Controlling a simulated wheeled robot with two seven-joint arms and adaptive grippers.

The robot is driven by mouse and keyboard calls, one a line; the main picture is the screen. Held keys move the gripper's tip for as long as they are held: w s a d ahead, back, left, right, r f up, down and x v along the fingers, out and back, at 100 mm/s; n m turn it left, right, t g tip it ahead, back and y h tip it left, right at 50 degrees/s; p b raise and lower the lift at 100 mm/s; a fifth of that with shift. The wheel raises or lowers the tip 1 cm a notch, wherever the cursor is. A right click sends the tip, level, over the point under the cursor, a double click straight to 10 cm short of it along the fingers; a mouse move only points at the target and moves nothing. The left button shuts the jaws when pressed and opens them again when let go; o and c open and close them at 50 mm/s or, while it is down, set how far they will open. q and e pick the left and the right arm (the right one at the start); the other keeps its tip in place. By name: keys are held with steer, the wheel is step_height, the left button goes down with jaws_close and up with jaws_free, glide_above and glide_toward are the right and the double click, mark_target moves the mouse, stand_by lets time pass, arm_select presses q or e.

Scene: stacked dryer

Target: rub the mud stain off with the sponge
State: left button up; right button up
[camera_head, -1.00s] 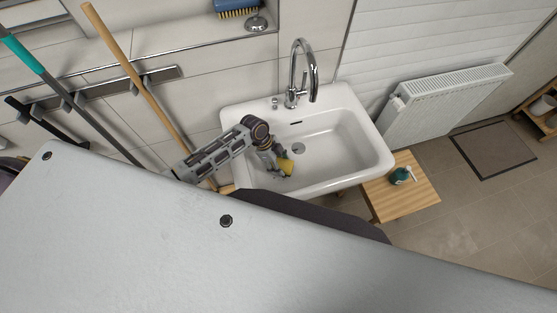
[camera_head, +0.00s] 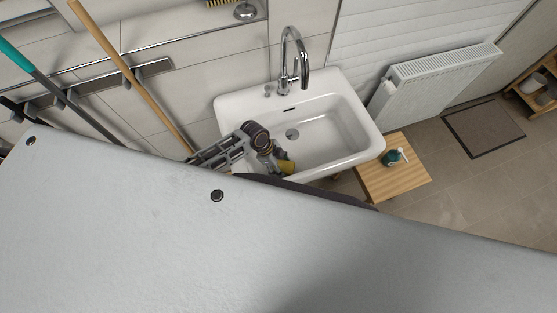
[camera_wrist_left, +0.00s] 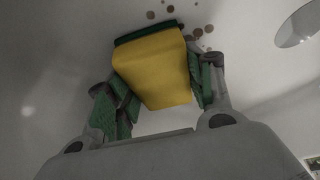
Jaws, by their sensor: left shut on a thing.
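My left gripper (camera_head: 276,161) is down inside the white sink (camera_head: 345,125), near its front left part. It is shut on the sponge (camera_wrist_left: 156,68), which is yellow with a dark green layer along its far edge. A bit of the sponge (camera_head: 286,167) shows in the head view. In the left wrist view the fingers press on both sides of the sponge. The mud stain (camera_wrist_left: 189,33) is several brown spots on the white basin just past the sponge's far edge. The sponge may hide part of it. I cannot tell whether the sponge touches the basin. My right gripper is not in view.
A chrome tap (camera_head: 291,62) stands at the sink's back. The drain (camera_wrist_left: 298,26) lies right of the spots. Long-handled tools lean on the left wall.

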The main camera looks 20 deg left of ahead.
arm_select(q)
steer(key=shift+s+d+r, duration=0.15)
steer(key=shift+s+d, duration=0.15)
steer(key=shift+s, duration=0.15)
steer(key=shift+r, duration=3.65)
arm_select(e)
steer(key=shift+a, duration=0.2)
arm_select(q)
steer(key=shift+w, duration=0.15)
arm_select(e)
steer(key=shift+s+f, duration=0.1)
